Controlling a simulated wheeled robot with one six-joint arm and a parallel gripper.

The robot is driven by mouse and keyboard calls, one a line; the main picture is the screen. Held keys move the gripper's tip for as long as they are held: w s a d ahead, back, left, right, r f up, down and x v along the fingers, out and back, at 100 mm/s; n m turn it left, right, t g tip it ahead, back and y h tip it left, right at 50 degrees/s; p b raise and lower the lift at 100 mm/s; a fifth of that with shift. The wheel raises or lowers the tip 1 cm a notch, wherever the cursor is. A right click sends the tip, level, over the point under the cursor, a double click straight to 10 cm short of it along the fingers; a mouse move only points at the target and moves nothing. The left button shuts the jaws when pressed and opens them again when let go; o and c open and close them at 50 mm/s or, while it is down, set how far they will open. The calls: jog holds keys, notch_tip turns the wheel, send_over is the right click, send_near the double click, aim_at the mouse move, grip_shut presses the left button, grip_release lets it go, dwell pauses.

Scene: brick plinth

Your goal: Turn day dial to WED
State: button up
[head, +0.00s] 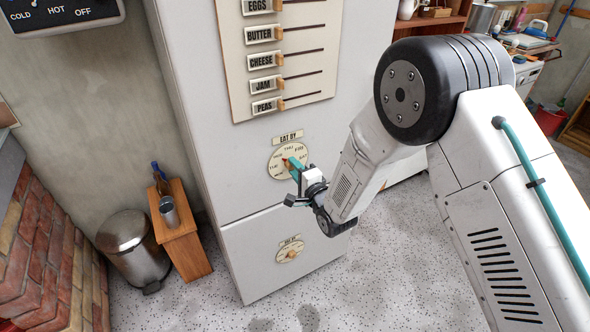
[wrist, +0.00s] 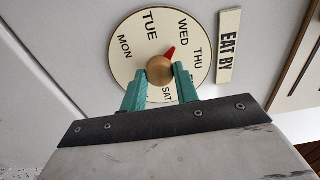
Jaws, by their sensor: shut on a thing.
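The day dial (wrist: 130,58) is a cream disc lettered with days around a round wooden knob (wrist: 159,69). A red pointer (wrist: 170,52) on the knob points up and right in the wrist view, roughly at WED, with THU to the right of it. My gripper (wrist: 158,80) is shut on the knob, its green fingers on either side. In the head view the dial (head: 275,160) is on the front of a pale cabinet, under an EAT BY label (head: 288,138), and my gripper (head: 295,167) partly covers it.
Above the dial is a slider panel (head: 240,60) with food labels. A second, smaller dial (head: 283,256) sits below. A wooden stand (head: 182,235), a metal bin (head: 128,250) and a brick plinth (head: 40,245) are at the left. The speckled floor in front is clear.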

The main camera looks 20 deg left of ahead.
dwell(0.4)
jog(key=o, duration=1)
jog(key=v, duration=0.7)
jog(key=shift+s+d, duration=0.25)
jog(key=shift+d, duration=0.05)
